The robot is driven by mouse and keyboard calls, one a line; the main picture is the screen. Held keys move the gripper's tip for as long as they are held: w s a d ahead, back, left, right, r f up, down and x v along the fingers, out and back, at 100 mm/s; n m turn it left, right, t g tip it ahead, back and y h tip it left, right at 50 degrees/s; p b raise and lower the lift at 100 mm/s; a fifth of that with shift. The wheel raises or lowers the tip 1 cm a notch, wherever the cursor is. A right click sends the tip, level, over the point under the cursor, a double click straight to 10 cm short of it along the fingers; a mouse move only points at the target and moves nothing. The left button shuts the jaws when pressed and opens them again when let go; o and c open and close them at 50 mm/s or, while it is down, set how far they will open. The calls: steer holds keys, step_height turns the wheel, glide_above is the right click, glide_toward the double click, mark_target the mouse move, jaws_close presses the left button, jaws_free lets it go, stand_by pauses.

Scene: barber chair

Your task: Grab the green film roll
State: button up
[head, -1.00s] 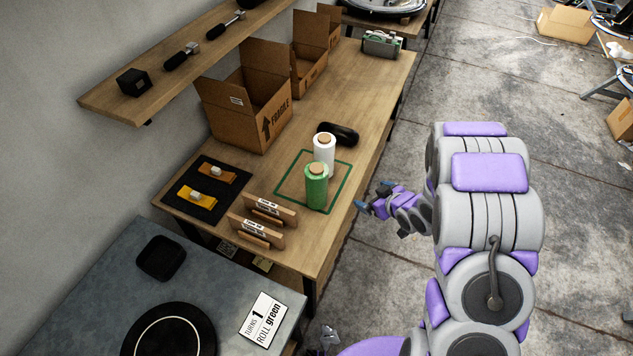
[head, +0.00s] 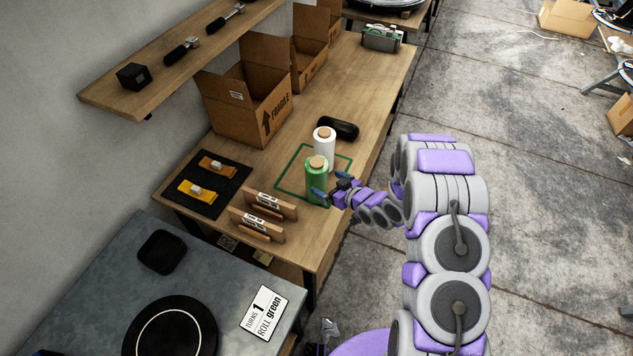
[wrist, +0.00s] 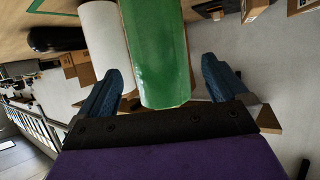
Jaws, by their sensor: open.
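The green film roll (head: 316,178) stands upright on the wooden table, near the front side of a green outlined square. It also shows in the wrist view (wrist: 158,55), large and between the two blue fingers. A white film roll (head: 324,147) stands just behind it, and in the wrist view the white roll (wrist: 106,38) is to its left. My gripper (head: 331,190) is open at the right side of the green roll. In the wrist view my gripper (wrist: 165,82) has a finger on each side of the green roll, with gaps visible.
A black case (head: 339,128) lies behind the rolls. Wooden holders (head: 270,205) stand front left of them. An open cardboard box (head: 247,105) is farther back. A card (head: 264,313) reading "TURNS 1 ROLL green" lies on the grey table (head: 90,290). The table's right edge is clear.

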steer(key=x, duration=0.3)
steer(key=f+b+x, duration=0.1)
steer(key=x, duration=0.2)
steer(key=shift+w, duration=0.2)
steer(key=shift+w+a, duration=0.15)
steer(key=shift+a, duration=0.1)
steer(key=c, duration=1.1)
